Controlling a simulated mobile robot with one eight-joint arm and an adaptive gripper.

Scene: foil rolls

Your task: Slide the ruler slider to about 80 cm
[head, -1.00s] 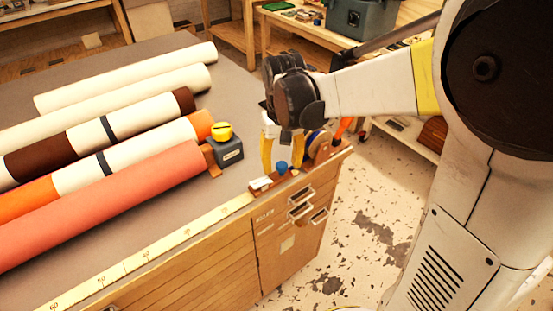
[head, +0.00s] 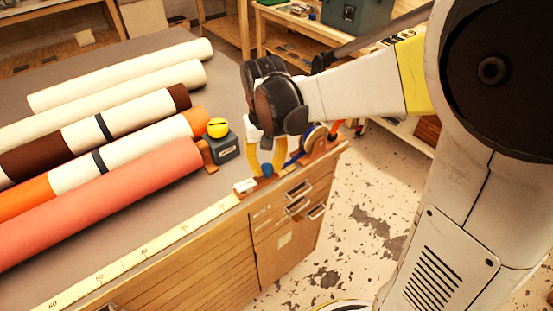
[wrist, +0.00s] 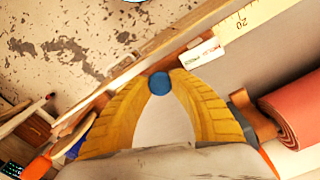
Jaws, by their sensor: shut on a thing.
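The pale yellow ruler (head: 165,242) runs along the table's front edge, its numbers rising toward the lower left. The slider has a white marker piece (head: 246,186) and a round blue knob (head: 267,170). The marker sits at the ruler's low end, short of the 20 mark. My gripper (head: 266,168), with yellow fingers, is shut on the blue knob. In the wrist view the knob (wrist: 160,83) is pinched between the fingertips, with the white marker (wrist: 200,54) just beyond, near the printed 20 (wrist: 242,22).
Several rolls lie on the table left of my gripper; the coral roll (head: 100,205) is nearest the ruler. A yellow-and-dark tape measure (head: 221,138) stands by the roll ends. A blue-and-tan tape roll (head: 314,138) and an orange-handled tool are at the right corner. The ruler strip is clear.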

